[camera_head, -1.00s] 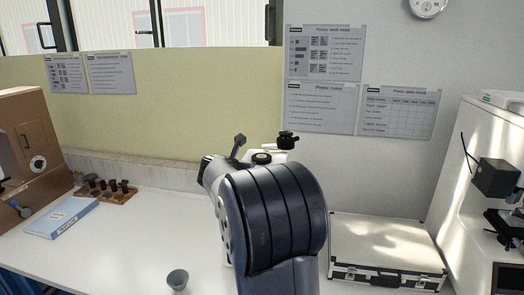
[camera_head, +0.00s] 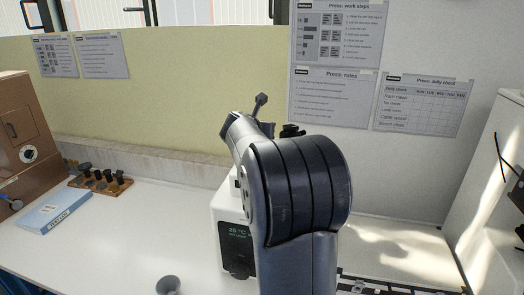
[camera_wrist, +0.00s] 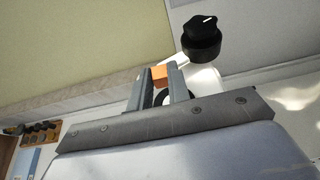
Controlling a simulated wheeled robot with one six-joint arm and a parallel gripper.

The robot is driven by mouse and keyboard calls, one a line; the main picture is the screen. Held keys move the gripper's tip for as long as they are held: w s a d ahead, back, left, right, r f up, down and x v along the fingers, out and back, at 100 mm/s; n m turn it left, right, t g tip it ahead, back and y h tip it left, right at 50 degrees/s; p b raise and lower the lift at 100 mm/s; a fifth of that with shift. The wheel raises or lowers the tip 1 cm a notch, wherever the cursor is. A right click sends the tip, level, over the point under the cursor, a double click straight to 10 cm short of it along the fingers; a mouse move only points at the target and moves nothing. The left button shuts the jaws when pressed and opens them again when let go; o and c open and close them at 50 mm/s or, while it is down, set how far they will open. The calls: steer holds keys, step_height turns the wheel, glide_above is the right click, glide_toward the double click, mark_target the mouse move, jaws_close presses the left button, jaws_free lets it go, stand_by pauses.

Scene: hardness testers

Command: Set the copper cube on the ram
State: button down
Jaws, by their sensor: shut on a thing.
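The copper cube (camera_wrist: 160,73) shows orange in the wrist view, between the fingertips of my gripper (camera_wrist: 158,78), which is shut on it. Beyond and below the fingers is part of a white machine (camera_wrist: 205,82). A dark ring with a pale centre (camera_wrist: 161,97) shows between the fingers; I cannot tell whether it is the ram. In the head view the white machine (camera_head: 229,226) with a dark display stands behind my arm. My arm hides most of it, along with the cube.
A black knob (camera_wrist: 201,42) with a white mark stands close to the right of my fingers. At left are a blue book (camera_head: 55,212) and a wooden rack (camera_head: 100,184). A small grey cup (camera_head: 168,286) stands in front.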

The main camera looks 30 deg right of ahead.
step_height(320, 180, down, 6)
steer(key=shift+f+b, duration=0.25)
steer(key=shift+b, duration=0.5)
steer(key=shift+f, duration=0.15)
steer(key=c, duration=1.3)
jaws_free()
steer(key=shift+c, duration=0.2)
steer(key=shift+r, duration=0.25)
steer(key=shift+s+a, duration=0.15)
steer(key=shift+a, duration=0.1)
steer(key=b+v, duration=0.1)
steer(key=v, duration=1)
steer(key=shift+r, duration=0.2)
steer(key=shift+s+a, duration=0.1)
